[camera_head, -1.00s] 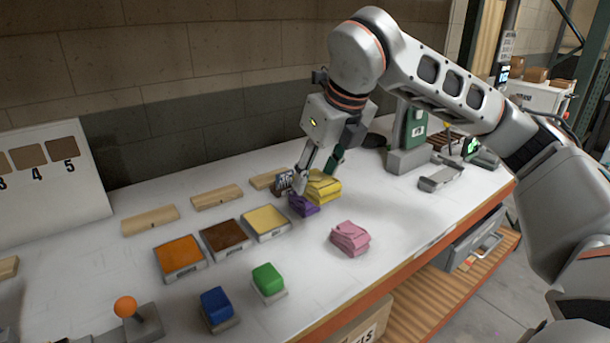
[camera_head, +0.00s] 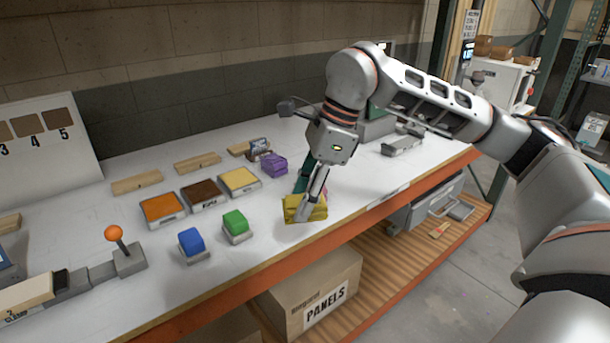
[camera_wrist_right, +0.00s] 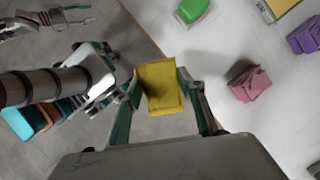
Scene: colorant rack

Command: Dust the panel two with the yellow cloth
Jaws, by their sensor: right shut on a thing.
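My right gripper (camera_head: 314,206) is shut on the yellow cloth (camera_head: 291,209) and holds it near the table's front edge. The yellow cloth (camera_wrist_right: 160,86) shows between both fingers in the right wrist view, with grey floor behind it. Several light wooden panels lie along the back of the table: a left one (camera_head: 137,183), a middle one (camera_head: 197,163) and a right one, partly hidden. Another wooden piece (camera_head: 25,292) is at the clamp, lower left. A grey part at the right wrist view's upper left looks like my left gripper (camera_wrist_right: 70,15); its jaws are unclear.
The pink cloth (camera_wrist_right: 250,82) lies on the table, mostly hidden behind the yellow cloth in the head view. A purple cloth (camera_head: 274,164), three colour trays, a blue button (camera_head: 191,241), a green button (camera_head: 236,222) and an orange-knobbed lever (camera_head: 114,234) stand around.

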